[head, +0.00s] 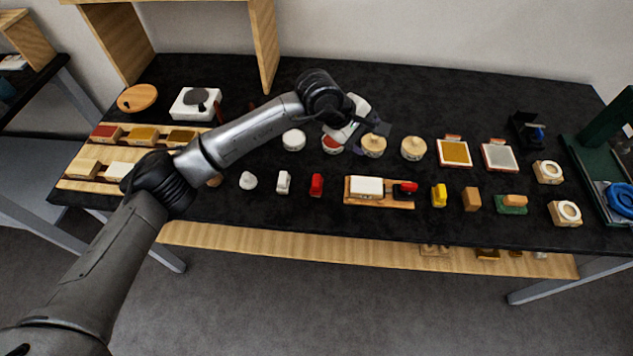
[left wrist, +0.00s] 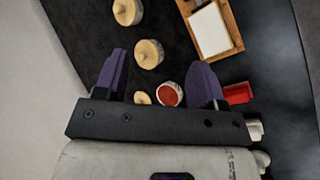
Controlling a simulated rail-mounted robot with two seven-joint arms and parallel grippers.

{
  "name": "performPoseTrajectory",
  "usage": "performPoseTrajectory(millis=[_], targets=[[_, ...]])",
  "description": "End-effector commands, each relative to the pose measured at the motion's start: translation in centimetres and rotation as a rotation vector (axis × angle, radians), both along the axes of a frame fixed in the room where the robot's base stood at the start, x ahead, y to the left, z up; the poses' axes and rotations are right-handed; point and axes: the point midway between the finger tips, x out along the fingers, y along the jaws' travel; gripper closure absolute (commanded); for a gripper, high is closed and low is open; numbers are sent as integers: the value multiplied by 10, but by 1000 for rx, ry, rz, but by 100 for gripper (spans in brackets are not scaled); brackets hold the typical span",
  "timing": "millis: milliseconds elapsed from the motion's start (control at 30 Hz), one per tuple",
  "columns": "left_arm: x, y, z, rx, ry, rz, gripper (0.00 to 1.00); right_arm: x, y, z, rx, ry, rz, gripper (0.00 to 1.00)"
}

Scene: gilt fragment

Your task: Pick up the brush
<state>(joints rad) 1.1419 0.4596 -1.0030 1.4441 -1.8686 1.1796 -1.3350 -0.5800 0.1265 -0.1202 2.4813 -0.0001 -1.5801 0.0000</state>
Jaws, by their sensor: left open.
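I cannot make out a brush for certain in either view. My left gripper (head: 374,128) is above the middle of the black table, over the row of round pots. In the left wrist view its two purple fingers (left wrist: 158,82) are apart with nothing held between them. A pot with red contents (left wrist: 170,95) shows beyond the gap between the fingers; in the head view this red pot (head: 332,144) is partly under the gripper. A small tan round thing (left wrist: 142,98) beside it is partly hidden by the gripper body. My right gripper is not in view.
Lidded pots (head: 413,148) stand right of the gripper. A wooden tray (head: 378,203) with a white block (head: 366,187) lies nearer the front edge. A green stand (head: 598,160) is at the right end.

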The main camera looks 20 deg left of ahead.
Motion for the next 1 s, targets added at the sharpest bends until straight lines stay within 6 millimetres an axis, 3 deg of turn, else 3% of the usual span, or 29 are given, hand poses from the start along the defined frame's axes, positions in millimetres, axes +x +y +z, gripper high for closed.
performPoseTrajectory(millis=[100,200,400,633,1000], targets=[[-12,35,-23,296,25,-146,36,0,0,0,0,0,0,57],[-26,60,-33,486,71,-285,36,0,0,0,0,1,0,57],[-52,88,-38,679,166,-568,36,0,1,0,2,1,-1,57],[-53,90,-46,697,135,-698,36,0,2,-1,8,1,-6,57],[-54,89,-105,696,132,-705,36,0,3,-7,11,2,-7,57]])
